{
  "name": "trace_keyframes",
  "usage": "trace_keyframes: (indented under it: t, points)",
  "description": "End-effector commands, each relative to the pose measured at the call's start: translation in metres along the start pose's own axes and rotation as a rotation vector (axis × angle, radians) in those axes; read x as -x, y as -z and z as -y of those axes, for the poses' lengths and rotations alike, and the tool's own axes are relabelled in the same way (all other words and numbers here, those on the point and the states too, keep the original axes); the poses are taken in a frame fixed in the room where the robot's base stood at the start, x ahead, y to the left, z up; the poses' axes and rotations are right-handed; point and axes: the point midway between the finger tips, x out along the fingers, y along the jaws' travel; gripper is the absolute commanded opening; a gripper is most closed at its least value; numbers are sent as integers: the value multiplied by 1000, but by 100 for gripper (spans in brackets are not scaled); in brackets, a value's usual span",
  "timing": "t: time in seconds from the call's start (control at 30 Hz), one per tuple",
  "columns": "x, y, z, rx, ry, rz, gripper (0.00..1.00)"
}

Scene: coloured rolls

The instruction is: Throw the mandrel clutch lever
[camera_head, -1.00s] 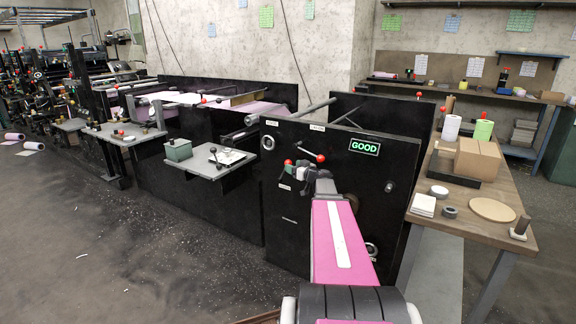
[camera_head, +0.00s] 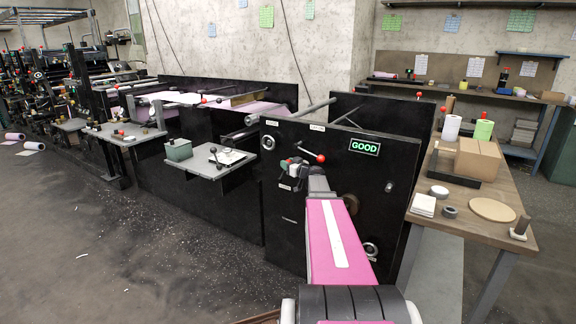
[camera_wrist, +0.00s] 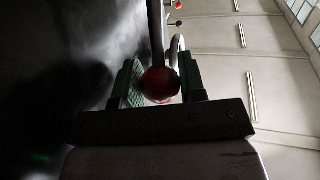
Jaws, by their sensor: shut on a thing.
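My gripper (camera_head: 292,167) is at the upper left of the black machine panel (camera_head: 345,240). It is shut on a red ball knob (camera_wrist: 160,84) at the end of a dark lever rod (camera_wrist: 156,35). In the wrist view the knob sits between the two green finger pads. The small labels on the panel are too small to read.
A grey shelf (camera_head: 213,165) with a green box (camera_head: 178,149) juts out to the left. A wooden bench (camera_head: 480,215) with a cardboard box (camera_head: 478,160) stands to the right. The floor at front left is mostly clear.

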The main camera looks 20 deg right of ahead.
Motion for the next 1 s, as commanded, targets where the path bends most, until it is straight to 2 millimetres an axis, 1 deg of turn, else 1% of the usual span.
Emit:
trace_keyframes:
  t: [0.37,0.83,1.0]
  points:
    - [-8,4,2,-1,2,-2,0]
    - [-30,10,9,-1,4,-2,0]
    - [-36,11,11,19,2,64,0]
